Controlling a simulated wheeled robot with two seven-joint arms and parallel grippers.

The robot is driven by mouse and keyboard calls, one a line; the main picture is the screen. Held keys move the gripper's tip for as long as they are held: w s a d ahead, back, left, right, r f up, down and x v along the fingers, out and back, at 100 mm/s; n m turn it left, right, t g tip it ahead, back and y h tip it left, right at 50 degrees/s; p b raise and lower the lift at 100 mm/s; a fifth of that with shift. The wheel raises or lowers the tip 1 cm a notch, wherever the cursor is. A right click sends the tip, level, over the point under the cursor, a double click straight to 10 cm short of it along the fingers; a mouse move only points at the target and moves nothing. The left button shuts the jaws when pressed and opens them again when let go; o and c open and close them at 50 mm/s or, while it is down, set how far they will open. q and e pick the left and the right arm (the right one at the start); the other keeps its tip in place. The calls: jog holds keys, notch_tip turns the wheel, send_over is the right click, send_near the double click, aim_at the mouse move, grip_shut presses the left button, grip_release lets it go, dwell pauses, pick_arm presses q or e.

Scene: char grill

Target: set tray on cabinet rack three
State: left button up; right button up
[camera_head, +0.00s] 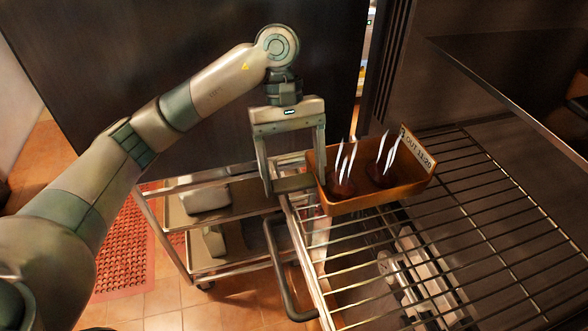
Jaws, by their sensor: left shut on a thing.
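An orange-brown tray (375,201) is at the left part of a wire rack (470,212). It holds two dark, round pieces (341,188) with white sticks standing up, and its far right end carries a label reading "OUT 11:20". My left gripper (293,187) points down at the tray's left end and is shut on it. The tray overlaps the rack's back left part in the picture; I cannot tell whether its bottom touches the bars. Pale mechanical parts show through the bars below; they may be my right gripper, but its jaws cannot be made out.
A metal cart (172,236) with shelves holding white containers stands behind at the left. A dark curved handle (281,268) is beside the rack's left edge. A dark panel (505,75) overhangs the rack at the right. The rack's middle and right are bare.

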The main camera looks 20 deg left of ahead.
pick_arm(q)
jog(key=o, duration=1.4)
jog(key=shift+w+r, duration=0.1)
jog(key=shift+w+a+r+b, duration=0.2)
jog(key=shift+r+b, duration=0.4)
jog(key=shift+b, duration=0.05)
jog(key=b+v, duration=0.4)
jog(key=v, duration=0.6)
jog(key=shift+r, duration=0.25)
